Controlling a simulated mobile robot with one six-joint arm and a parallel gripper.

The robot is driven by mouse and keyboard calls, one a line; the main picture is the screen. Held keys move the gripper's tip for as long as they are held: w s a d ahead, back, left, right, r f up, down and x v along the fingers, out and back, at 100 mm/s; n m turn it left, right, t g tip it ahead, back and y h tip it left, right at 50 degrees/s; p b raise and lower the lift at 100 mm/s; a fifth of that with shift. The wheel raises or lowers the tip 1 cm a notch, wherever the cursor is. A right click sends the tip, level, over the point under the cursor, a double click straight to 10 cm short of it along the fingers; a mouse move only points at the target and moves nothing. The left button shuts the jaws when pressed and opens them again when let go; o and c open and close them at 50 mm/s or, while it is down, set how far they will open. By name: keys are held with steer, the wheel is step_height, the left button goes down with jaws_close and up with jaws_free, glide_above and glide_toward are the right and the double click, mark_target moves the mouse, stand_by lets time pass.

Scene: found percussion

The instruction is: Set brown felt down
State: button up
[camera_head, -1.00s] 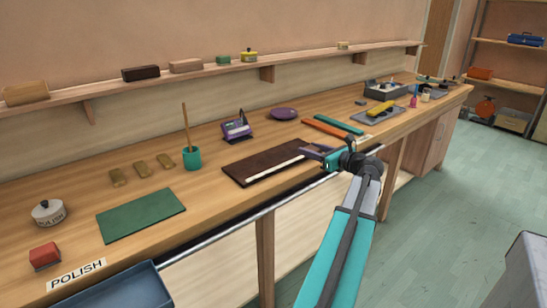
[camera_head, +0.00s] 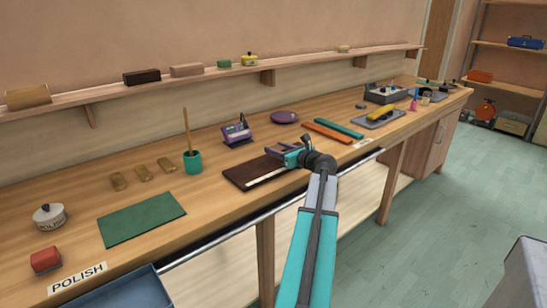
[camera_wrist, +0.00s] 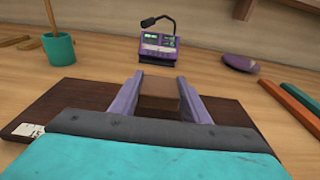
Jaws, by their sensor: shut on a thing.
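My gripper (camera_head: 283,151) has purple fingers, which also show in the wrist view (camera_wrist: 160,92). It is shut on a small brown block, taken to be the brown felt (camera_wrist: 160,96), gripped between both fingertips. The gripper is over the right part of a dark brown mat (camera_head: 245,174) lying on the bench. The block appears near the mat's back edge in the wrist view. I cannot tell whether it touches the mat. A white strip (camera_head: 266,178) lies along the mat's front, partly hidden by the arm.
A purple device (camera_head: 238,133) and a teal cup with a stick (camera_head: 192,161) stand behind the mat. An orange bar (camera_head: 326,131) and a teal bar (camera_head: 338,128) lie to the right. A green mat (camera_head: 142,219) lies left, with bare wood between.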

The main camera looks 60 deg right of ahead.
mark_target(274, 161)
steer(key=shift+w, duration=0.1)
steer(key=shift+w, duration=0.45)
steer(key=shift+w+f, duration=0.2)
steer(key=shift+f, duration=1.6)
steer(key=shift+f, duration=0.15)
steer(key=o, duration=1.1)
